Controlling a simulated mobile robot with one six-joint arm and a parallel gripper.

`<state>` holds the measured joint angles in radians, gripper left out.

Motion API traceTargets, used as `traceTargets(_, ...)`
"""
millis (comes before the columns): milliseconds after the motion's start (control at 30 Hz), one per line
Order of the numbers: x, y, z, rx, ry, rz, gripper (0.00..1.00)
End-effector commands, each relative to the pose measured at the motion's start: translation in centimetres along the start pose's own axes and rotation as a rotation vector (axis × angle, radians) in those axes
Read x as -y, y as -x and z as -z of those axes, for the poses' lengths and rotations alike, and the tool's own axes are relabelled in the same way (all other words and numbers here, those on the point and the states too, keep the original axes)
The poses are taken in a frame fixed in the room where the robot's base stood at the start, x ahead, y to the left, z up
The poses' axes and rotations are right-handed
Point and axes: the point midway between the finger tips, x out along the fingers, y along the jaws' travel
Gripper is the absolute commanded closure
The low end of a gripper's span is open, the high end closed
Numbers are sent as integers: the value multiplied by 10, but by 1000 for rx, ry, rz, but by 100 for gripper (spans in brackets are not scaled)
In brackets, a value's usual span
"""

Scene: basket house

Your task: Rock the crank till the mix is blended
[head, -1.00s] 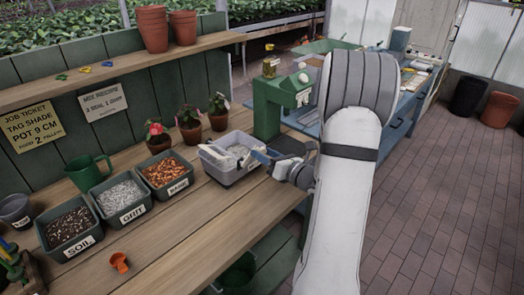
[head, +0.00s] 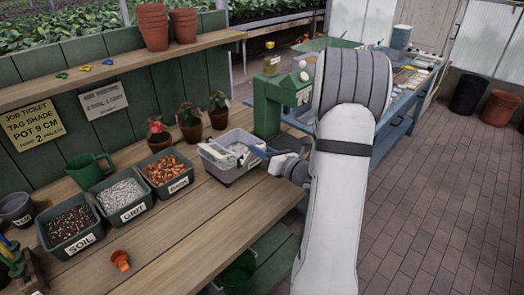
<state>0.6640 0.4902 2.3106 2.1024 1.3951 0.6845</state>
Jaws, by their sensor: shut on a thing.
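A translucent grey mixing tub (head: 232,168) stands on the wooden bench, with a light grey mix and a pale part inside it. A blue crank (head: 260,152) reaches from the tub's right side toward my arm. My gripper (head: 277,159) is at the right of the tub, shut on the crank's end. The fingertips are small in view and the arm hides some of the area to the right. How evenly the mix is blended cannot be told.
Bins of soil (head: 71,222), grit (head: 122,196) and orange bark-like pieces (head: 166,172) stand left of the tub. Potted plants (head: 190,124) are behind it. A green machine (head: 267,107) stands close behind the gripper. The front of the bench (head: 190,235) is mostly clear.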

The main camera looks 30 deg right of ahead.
Motion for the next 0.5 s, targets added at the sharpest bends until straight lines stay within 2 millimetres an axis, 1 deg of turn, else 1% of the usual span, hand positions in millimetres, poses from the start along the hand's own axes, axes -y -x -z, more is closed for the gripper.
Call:
traceTargets(267, 1, 1, 2, -4, -7, 4, 100)
traceTargets(400, 4, 1, 5, -5, -63, 5, 100)
traceTargets(500, 5, 1, 5, -6, -72, 5, 100)
